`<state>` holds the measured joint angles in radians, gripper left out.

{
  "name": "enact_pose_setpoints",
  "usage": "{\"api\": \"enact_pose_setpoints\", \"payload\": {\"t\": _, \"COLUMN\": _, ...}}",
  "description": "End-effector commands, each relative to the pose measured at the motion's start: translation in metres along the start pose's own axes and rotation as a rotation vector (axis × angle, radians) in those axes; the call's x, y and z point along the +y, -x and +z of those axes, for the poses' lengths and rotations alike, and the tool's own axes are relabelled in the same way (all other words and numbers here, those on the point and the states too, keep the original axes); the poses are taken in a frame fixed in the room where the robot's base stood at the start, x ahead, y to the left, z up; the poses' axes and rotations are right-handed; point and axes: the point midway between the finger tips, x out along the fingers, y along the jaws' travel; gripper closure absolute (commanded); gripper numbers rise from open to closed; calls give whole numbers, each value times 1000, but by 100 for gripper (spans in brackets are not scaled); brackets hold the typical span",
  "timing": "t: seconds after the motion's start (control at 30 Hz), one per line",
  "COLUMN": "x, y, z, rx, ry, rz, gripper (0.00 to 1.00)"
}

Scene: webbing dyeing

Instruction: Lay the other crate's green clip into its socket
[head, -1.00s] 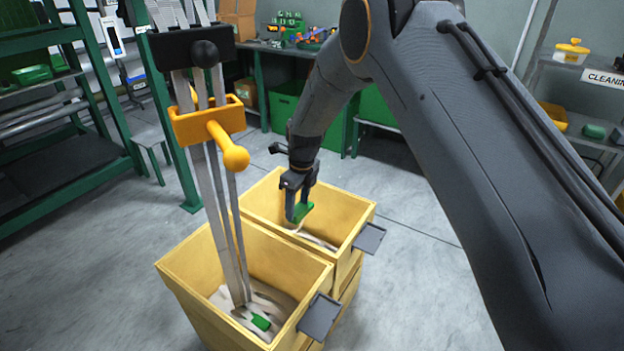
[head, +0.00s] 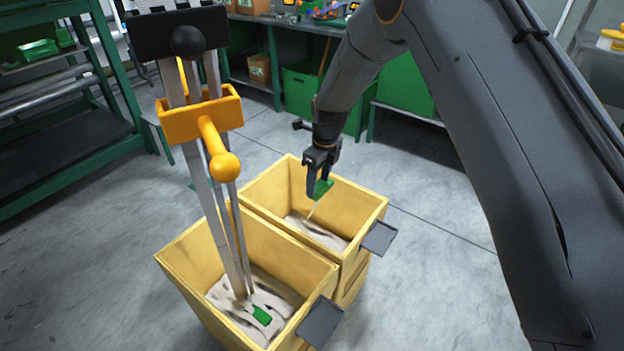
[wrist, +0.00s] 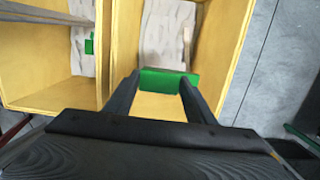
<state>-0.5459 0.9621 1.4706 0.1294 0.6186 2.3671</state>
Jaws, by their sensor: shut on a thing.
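My gripper (head: 318,190) is shut on a green clip (head: 324,188) and holds it above the webbing in the farther wooden crate (head: 364,215). The clip (wrist: 168,82) lies crosswise between both fingers in the wrist view. A thin pale strip runs from it down to the webbing. A second green clip (head: 262,315) lies on pale webbing in the nearer crate (head: 190,285); it also shows in the wrist view (wrist: 89,46). A grey shallow holder (head: 379,237) juts from the farther crate's right side; it appears empty. I cannot tell which part is the socket.
A similar grey holder (head: 320,322) juts from the nearer crate. Several grey straps hang into that crate from a black bar with an orange bracket (head: 200,115) and knobbed handle (head: 224,165), left of my arm. The floor to the right is clear.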

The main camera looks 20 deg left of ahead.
Motion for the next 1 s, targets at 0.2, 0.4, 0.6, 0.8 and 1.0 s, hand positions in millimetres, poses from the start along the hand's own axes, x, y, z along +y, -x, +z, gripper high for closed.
{"api": "enact_pose_setpoints", "payload": {"t": 0.2, "x": 0, "y": 2, "z": -13, "rx": 0, "ry": 1, "rz": 0, "gripper": 73}}
{"api": "enact_pose_setpoints", "payload": {"t": 0.4, "x": 0, "y": 4, "z": -25, "rx": 1, "ry": 2, "rz": 2, "gripper": 73}}
{"api": "enact_pose_setpoints", "payload": {"t": 0.6, "x": -1, "y": 5, "z": -37, "rx": 0, "ry": 3, "rz": 1, "gripper": 73}}
{"api": "enact_pose_setpoints", "payload": {"t": 0.8, "x": -2, "y": 7, "z": -50, "rx": 0, "ry": 4, "rz": 1, "gripper": 73}}
{"api": "enact_pose_setpoints", "payload": {"t": 1.0, "x": -3, "y": 8, "z": -62, "rx": 0, "ry": 3, "rz": 1, "gripper": 73}}
